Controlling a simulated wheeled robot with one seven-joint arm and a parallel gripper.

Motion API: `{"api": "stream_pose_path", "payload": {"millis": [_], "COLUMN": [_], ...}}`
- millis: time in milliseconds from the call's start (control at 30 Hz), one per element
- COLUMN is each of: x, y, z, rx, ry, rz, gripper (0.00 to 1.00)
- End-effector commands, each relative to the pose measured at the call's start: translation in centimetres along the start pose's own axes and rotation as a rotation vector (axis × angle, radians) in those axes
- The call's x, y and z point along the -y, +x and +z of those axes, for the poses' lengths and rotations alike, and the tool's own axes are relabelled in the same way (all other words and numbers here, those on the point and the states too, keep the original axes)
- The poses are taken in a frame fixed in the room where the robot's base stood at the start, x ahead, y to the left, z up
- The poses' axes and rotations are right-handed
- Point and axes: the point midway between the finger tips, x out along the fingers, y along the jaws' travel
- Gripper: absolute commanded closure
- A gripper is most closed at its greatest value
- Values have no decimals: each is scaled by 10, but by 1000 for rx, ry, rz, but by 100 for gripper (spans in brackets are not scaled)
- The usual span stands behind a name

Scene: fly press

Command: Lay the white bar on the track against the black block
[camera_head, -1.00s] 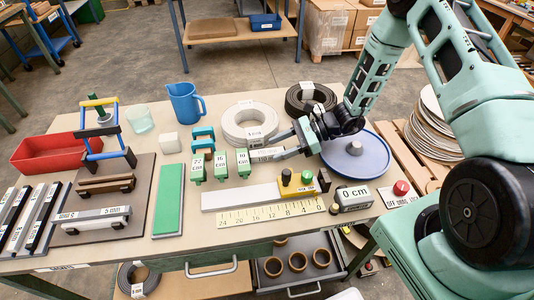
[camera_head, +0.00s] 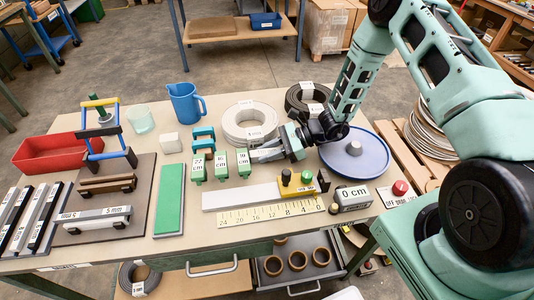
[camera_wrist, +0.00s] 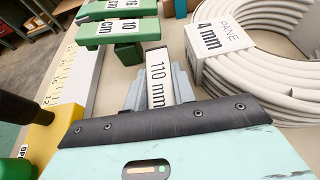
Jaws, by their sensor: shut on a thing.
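My gripper (camera_head: 262,155) is shut on a white bar labelled 110 mm, which shows between its grey fingers in the wrist view (camera_wrist: 157,82). In the head view the fingers mostly hide the bar. The gripper is just right of the green stops and behind the track, apart from it. The track (camera_head: 240,196) is a long pale strip lying behind a yellow ruler (camera_head: 270,211). A small black block (camera_head: 323,181) stands at the track's right end, beside a yellow piece (camera_head: 297,186) with a green knob.
Green labelled stops (camera_head: 220,166) stand left of the gripper. A white coil (camera_head: 250,122), a dark coil (camera_head: 308,98) and a blue disc (camera_head: 356,154) lie behind and right. A 0 cm block (camera_head: 352,198) stands right of the track.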

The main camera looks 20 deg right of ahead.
Motion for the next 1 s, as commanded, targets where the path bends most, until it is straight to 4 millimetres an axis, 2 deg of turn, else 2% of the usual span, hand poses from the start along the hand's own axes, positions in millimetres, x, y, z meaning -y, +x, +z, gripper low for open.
{"api": "stream_pose_path", "payload": {"millis": [267,467,933,1000], "x": [-3,-3,-4,-21], "y": [-4,-15,-47,-50], "z": [6,32,109,102], "rx": [1,0,-1,0], "ry": [0,-4,-4,4], "rz": [-1,-1,-2,0], "gripper": [100,100,100,100]}}
